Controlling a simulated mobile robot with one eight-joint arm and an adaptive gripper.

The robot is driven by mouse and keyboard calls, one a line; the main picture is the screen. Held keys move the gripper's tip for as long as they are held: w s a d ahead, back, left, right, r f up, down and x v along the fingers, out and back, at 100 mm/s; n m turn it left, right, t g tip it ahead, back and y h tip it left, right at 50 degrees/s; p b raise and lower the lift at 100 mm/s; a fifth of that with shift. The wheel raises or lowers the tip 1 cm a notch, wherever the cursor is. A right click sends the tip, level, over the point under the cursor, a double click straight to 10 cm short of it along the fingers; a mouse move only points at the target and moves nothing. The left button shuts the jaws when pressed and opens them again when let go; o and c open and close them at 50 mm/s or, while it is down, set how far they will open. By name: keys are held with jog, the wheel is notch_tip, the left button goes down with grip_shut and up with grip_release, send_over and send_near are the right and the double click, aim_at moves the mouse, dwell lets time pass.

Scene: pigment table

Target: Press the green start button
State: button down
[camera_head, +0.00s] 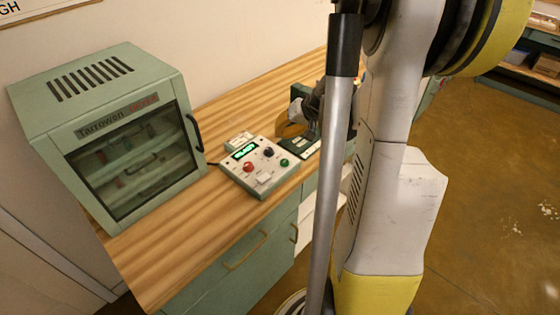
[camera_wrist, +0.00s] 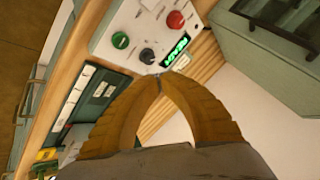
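The green start button (camera_head: 285,162) is a round knob at the right of the white top of a control box (camera_head: 235,172) on the wooden bench. In the wrist view the green button (camera_wrist: 120,40) is at the upper left, left of the black knob (camera_wrist: 148,56). My gripper (camera_wrist: 160,77) has its tan fingers together at the tips, with nothing seen between them. The tips appear near the box edge by the black knob and display, apart from the green button in the picture. In the head view my gripper (camera_head: 291,129) is behind the box, partly hidden by my arm.
The box also carries a red button (camera_head: 248,167), a green-lit display (camera_head: 244,150) and a white switch (camera_head: 264,179). A green cabinet with a glass door (camera_head: 135,155) stands left on the bench (camera_head: 185,225). A dark green device (camera_head: 308,146) lies right of the box.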

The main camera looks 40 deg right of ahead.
jog(key=b, duration=0.7)
send_near(276, 160)
jog(key=x, duration=0.5)
jog(key=shift+w+a+r, duration=0.1)
jog(key=shift+w+r, duration=0.15)
jog(key=shift+w, duration=0.05)
jog(key=shift+f, duration=0.1)
dwell(0.6)
jog(key=shift+f+b, duration=0.3)
jog(key=shift+b, duration=0.1)
jog(key=shift+f+b, duration=0.45)
jog(key=shift+f, duration=0.05)
dwell(0.5)
dwell(0.3)
jog(key=shift+r+p, duration=0.7)
jog(key=shift+r, duration=0.25)
